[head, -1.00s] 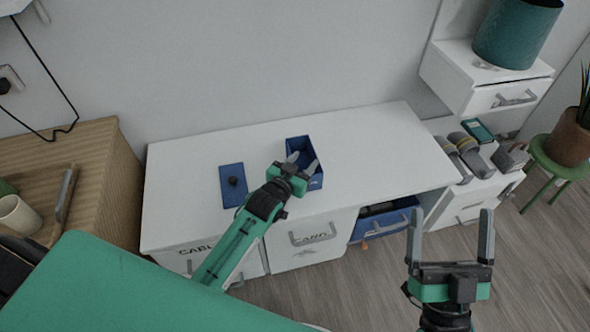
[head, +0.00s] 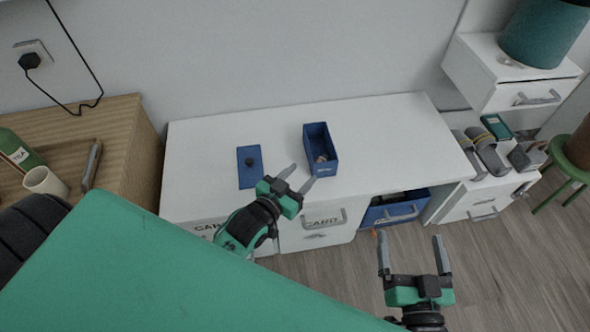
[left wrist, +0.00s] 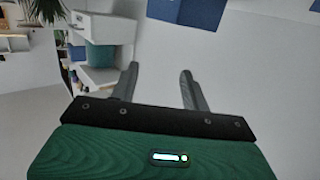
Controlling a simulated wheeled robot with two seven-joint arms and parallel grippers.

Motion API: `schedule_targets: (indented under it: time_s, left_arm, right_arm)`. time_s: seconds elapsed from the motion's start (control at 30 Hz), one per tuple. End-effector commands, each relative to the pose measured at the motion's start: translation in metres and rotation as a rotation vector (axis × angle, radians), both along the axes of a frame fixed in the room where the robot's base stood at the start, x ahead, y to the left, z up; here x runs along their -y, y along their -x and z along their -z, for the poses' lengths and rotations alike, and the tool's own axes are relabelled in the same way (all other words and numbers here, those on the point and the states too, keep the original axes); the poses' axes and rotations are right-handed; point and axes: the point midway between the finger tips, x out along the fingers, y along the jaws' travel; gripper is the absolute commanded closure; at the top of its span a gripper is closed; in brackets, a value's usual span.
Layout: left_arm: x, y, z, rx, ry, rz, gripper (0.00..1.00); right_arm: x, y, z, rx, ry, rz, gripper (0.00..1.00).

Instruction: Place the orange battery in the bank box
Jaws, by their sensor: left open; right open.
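An open blue box (head: 333,167), probably the bank box, stands on the white desk. A small brownish-orange thing (head: 321,158) lies inside it; I cannot tell for sure that it is the orange battery. A flat blue lid (head: 249,180) with a black knob lies to its left. My left gripper (head: 298,183) is open and empty at the desk's front edge, just in front of the box. The left wrist view shows its two fingers apart (left wrist: 160,78) and a blue thing, likely the box (left wrist: 188,10), at the top edge. My right gripper (head: 411,253) is open and empty over the floor.
Drawers with label text (head: 325,220) sit under the desk. A blue bin (head: 402,208) stands under it to the right. Another white drawer unit (head: 470,208) is at right. The desk's right half is clear.

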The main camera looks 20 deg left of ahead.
Motion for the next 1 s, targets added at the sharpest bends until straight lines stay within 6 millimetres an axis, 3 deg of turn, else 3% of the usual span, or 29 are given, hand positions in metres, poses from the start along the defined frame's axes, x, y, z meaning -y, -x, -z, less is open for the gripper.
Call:
schedule_targets:
  time_s: [0.1,0.2,0.33,0.47,1.0]
  left_arm:
    - [0.041,0.045,-0.027,0.031,0.059,0.066,0.53]
    - [0.068,0.079,-0.055,0.063,0.117,0.109,0.53]
    - [0.086,0.107,-0.083,0.092,0.172,0.138,0.53]
    - [0.092,0.116,-0.094,0.104,0.191,0.146,0.53]
    - [0.092,0.114,-0.091,0.093,0.185,0.146,0.53]
  right_arm:
    - [0.0,0.0,0.0,-0.001,0.0,0.0,0.05]
    - [0.0,0.0,0.0,0.0,0.0,0.0,0.05]
    - [0.0,0.0,0.0,0.001,0.0,0.0,0.05]
    - [0.0,0.0,0.0,0.002,-0.001,-0.001,0.05]
    - [0.0,-0.002,0.003,-0.011,0.006,0.0,0.05]
